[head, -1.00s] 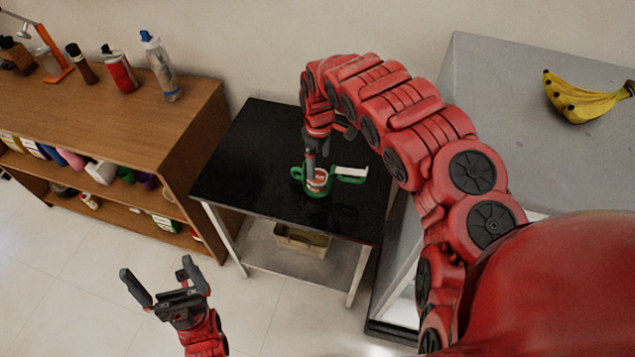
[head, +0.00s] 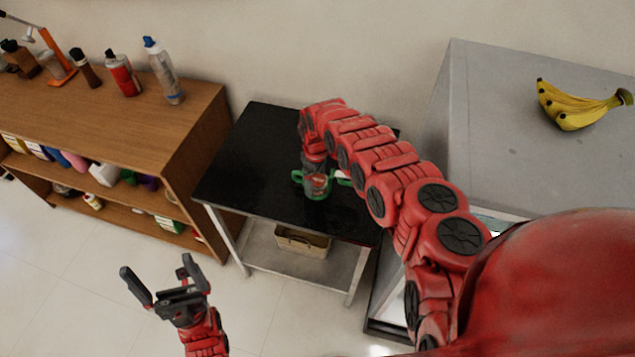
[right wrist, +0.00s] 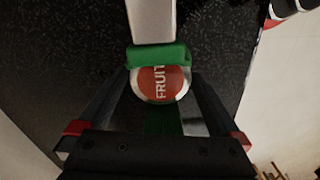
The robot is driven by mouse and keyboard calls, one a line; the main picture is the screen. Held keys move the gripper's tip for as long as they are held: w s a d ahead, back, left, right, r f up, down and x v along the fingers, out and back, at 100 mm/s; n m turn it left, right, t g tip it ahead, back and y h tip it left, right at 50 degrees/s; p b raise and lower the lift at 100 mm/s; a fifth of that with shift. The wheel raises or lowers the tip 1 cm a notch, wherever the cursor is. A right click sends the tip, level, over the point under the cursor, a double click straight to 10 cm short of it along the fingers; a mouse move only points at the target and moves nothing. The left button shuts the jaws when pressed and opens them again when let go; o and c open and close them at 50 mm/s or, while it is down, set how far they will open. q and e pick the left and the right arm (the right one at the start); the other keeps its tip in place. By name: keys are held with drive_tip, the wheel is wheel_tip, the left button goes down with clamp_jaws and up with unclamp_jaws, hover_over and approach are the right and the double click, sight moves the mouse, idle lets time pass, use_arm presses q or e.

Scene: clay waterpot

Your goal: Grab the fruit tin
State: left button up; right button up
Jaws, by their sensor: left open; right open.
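The fruit tin (head: 318,184) is on the black table (head: 245,160), with a green object (head: 298,179) showing on both sides of it. In the right wrist view the tin's red "FRUIT" face (right wrist: 160,84) shows beside a green band (right wrist: 158,56) and a pale bar (right wrist: 152,20). My right gripper (head: 316,168) points down over the tin and partly hides it. In the right wrist view its open fingers (right wrist: 160,88) lie on either side of the tin; I cannot tell whether they touch it. My left gripper (head: 156,265) is open and empty, low over the floor.
A wooden shelf unit (head: 190,130) with bottles and cans on top stands at left. A grey counter (head: 500,150) with bananas (head: 575,107) stands at right. A box (head: 302,241) sits on the table's lower shelf. The black tabletop's left part is clear.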

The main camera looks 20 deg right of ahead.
drive_tip(key=shift+f, duration=0.1)
drive_tip(key=c, duration=1.4)
